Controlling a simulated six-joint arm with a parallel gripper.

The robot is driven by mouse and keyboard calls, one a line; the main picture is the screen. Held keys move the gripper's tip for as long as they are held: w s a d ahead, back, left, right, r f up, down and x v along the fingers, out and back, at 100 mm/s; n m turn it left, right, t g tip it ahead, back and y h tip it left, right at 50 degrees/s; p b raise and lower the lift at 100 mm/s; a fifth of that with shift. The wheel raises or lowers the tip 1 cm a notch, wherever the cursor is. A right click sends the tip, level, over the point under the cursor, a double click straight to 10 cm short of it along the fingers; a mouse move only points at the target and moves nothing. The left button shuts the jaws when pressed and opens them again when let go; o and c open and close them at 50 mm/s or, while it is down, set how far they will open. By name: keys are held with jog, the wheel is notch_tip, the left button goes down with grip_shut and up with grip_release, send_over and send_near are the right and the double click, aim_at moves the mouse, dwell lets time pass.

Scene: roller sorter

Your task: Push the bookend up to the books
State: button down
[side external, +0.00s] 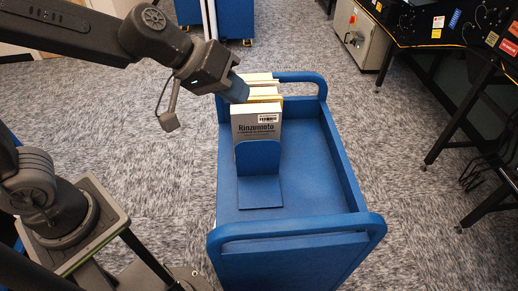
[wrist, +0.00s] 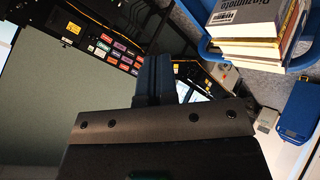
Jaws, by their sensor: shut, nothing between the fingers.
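A row of upright books (side external: 256,118) stands on the blue cart (side external: 310,195), the front one with a white cover reading "Rinzomoto". The books also show at the top right of the wrist view (wrist: 255,28). The blue bookend (side external: 258,158) stands upright in front of that cover, its flat foot lying on the cart floor toward the camera. Its plate looks close against the front book; I cannot tell whether they touch. My gripper (side external: 238,90) is shut and empty, beside the upper left of the row. Its blue fingers show in the wrist view (wrist: 154,78).
The cart has raised side walls and a tubular handle (side external: 296,226) at the near end, with another at the far end. The cart floor in front of and right of the bookend is clear. Black tables with equipment (side external: 440,25) stand at the right.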

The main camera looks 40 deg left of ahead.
jog(key=w+d+f+n+y, duration=0.1)
jog(key=w+d+f+n, duration=0.15)
jog(key=w+f, duration=0.3)
jog(key=n+g+y, duration=0.2)
jog(key=n+y, duration=0.3)
send_near(257, 164)
jog(key=w+d, duration=0.2)
jog(key=shift+m, duration=0.25)
jog(key=shift+s+d+f, duration=0.1)
jog(key=shift+f, duration=2.25)
jog(key=shift+s+d+f, duration=0.1)
jog(key=shift+s+f, duration=0.05)
jog(key=shift+f, duration=2.2)
jog(key=shift+f, duration=1)
jog(key=shift+r, duration=0.15)
jog(key=shift+w+a, duration=2.1)
jog(key=shift+a, duration=0.05)
jog(key=shift+s+d+r, duration=0.25)
jog(key=shift+s+d, duration=0.3)
jog(key=shift+s+d+r, duration=0.25)
jog(key=shift+s+d, duration=0.3)
